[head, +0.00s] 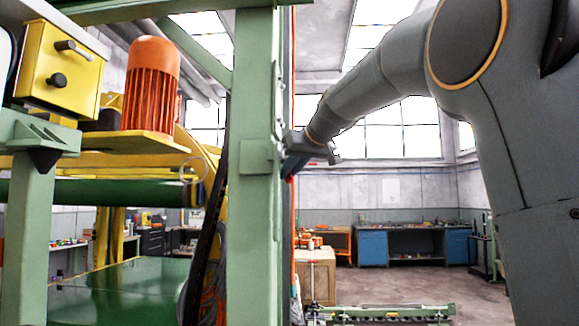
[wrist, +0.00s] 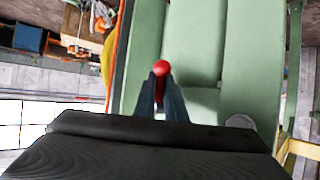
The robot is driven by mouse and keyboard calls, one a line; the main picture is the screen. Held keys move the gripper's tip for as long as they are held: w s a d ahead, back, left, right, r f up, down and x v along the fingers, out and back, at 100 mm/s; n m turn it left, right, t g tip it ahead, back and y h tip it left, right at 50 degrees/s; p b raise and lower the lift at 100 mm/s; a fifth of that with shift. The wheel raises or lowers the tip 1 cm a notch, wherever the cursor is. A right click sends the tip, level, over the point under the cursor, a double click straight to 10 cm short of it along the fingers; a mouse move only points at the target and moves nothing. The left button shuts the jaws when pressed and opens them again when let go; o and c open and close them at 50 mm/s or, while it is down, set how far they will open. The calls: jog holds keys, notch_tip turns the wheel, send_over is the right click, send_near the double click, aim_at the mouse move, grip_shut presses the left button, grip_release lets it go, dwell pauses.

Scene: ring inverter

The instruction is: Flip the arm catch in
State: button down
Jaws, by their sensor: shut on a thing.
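A small red ball knob (wrist: 161,67) shows in the wrist view, at the tips of my gripper (wrist: 160,92). It appears to be the handle end of the arm catch; the rest of the catch is hidden by the fingers. My gripper is shut on the knob, with one dark finger on each side of it. In the head view my gripper (head: 297,166) is at the right side of the green upright post (head: 255,200). A small spot of red (head: 290,179) shows just below the fingers there.
Pale green machine panels (wrist: 195,45) lie close behind the knob. An orange-red motor (head: 150,88) and a yellow box (head: 60,68) are left of the post. An orange cable (head: 293,225) runs down beside it. Blue workbenches (head: 415,243) stand far back; floor right of the post looks open.

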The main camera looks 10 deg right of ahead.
jog(key=shift+f, duration=0.2)
jog(key=c, duration=2.1)
grip_release()
jog(key=shift+a, duration=0.1)
jog(key=shift+s+r, duration=0.2)
jog(key=b+v, duration=0.2)
jog(key=v, duration=0.5)
jog(key=shift+s+r+b, duration=0.1)
jog(key=shift+s+b, duration=0.05)
jog(key=shift+b, duration=0.25)
